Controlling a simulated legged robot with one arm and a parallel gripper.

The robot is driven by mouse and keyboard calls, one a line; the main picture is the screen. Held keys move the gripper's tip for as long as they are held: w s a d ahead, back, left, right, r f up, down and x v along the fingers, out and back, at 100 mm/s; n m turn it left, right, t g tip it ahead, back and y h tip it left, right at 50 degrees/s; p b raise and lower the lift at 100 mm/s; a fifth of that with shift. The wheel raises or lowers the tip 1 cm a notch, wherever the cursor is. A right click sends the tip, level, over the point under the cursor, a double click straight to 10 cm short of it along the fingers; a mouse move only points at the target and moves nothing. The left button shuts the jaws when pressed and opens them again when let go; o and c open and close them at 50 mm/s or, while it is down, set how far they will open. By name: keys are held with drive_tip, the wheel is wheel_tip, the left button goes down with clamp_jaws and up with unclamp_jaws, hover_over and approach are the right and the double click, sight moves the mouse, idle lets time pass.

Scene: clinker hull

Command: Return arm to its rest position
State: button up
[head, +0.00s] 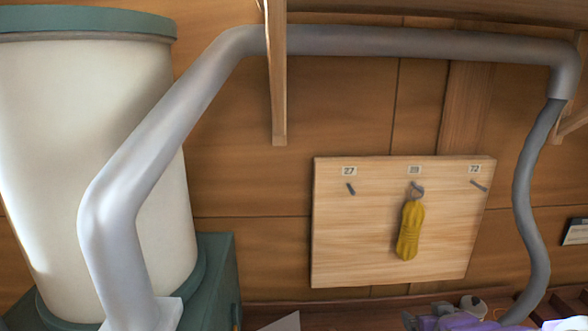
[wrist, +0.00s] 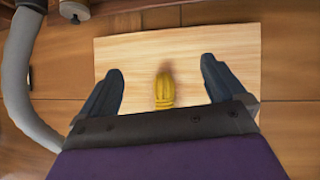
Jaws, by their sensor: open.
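My gripper (wrist: 161,68) is open in the wrist view, its two dark fingers spread wide with nothing held between them. A yellow bundle (head: 410,230) hangs from the middle hook (head: 416,190) of a pale wooden board (head: 350,240). In the wrist view the bundle (wrist: 165,90) shows in the gap between the fingers, beyond them and apart from them; its lower part there is hidden by my gripper's body. Purple and dark parts at the bottom edge of the head view look like my arm; the fingers cannot be made out there.
The board's left hook (head: 351,189) and right hook (head: 479,186) are bare. A grey pipe (head: 400,42) runs across the top, with a hose (head: 523,190) hanging down at right. A large white cylinder (head: 90,140) stands at left. A wooden bracket (head: 277,90) hangs above the board.

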drive_tip(key=s+a+g, duration=0.4)
drive_tip(key=s+a, duration=0.1)
drive_tip(key=s, duration=0.5)
drive_tip(key=s+a+f+g+y, duration=0.1)
drive_tip(key=s+a+g, duration=0.3)
drive_tip(key=s, duration=0.7)
drive_tip(key=s+a+g, duration=0.4)
drive_tip(key=s+a, duration=0.3)
drive_tip(key=s, duration=0.3)
drive_tip(key=shift+s+f+y, duration=0.2)
drive_tip(key=shift+s+y, duration=0.1)
